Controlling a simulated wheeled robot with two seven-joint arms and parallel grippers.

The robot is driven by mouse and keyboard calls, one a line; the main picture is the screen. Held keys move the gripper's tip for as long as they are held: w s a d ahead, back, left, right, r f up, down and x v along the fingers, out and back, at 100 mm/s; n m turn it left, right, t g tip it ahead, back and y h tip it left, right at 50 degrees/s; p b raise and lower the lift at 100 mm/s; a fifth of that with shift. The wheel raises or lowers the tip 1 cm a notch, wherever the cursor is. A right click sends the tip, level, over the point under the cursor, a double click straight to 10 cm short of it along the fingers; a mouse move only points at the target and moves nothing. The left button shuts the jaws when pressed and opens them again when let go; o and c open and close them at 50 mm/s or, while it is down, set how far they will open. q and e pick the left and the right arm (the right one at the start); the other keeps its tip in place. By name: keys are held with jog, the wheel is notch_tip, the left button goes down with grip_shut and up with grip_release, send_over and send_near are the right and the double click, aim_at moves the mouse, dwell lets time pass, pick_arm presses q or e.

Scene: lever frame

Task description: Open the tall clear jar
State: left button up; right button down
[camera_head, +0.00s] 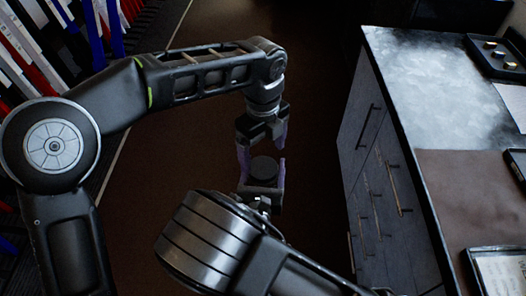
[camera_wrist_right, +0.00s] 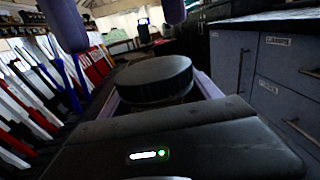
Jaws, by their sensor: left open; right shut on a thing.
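A dark, round jar lid (camera_head: 264,167) shows between the two grippers, in mid-air over the floor. In the right wrist view the lid (camera_wrist_right: 155,76) is close and roughly level. The jar's clear body is mostly hidden below it by my right gripper. My right gripper (camera_head: 262,172) is shut on the jar, with its purple fingers on both sides. My left gripper (camera_head: 262,145) is open above the lid, its fingers pointing down. In the right wrist view its purple fingers (camera_wrist_right: 118,32) stand apart, above and beyond the lid, which is not gripped by them.
A grey counter (camera_head: 415,75) with drawers stands at the right. It bears a brown mat (camera_head: 455,190), a black tray (camera_head: 490,62) with small round items and another tray (camera_head: 497,272) at the front. Racks with red, white and blue pieces (camera_head: 28,55) line the left. Brown floor lies between.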

aim_at(263, 167)
pick_arm(q)
jog(key=shift+s+d+r+m, duration=0.15)
jog(key=shift+s+d+r, duration=0.1)
jog(key=shift+d, duration=0.25)
jog(key=shift+s+d+r+m, duration=0.15)
jog(key=shift+s+d+r, duration=0.05)
jog(key=shift+d, duration=0.25)
jog(key=shift+s+d+r+t, duration=0.1)
jog(key=shift+d+r+t, duration=0.1)
jog(key=shift+r+t, duration=0.1)
jog(key=shift+r+y, duration=0.25)
jog(key=shift+y, duration=0.05)
jog(key=n, duration=0.1)
jog(key=a+r+n, duration=0.1)
jog(key=n, duration=0.1)
jog(key=w+a+r+n, duration=0.1)
jog(key=n, duration=0.1)
jog(key=shift+a, duration=0.15)
jog(key=shift+f, duration=4.05)
jog(key=shift+c, duration=0.5)
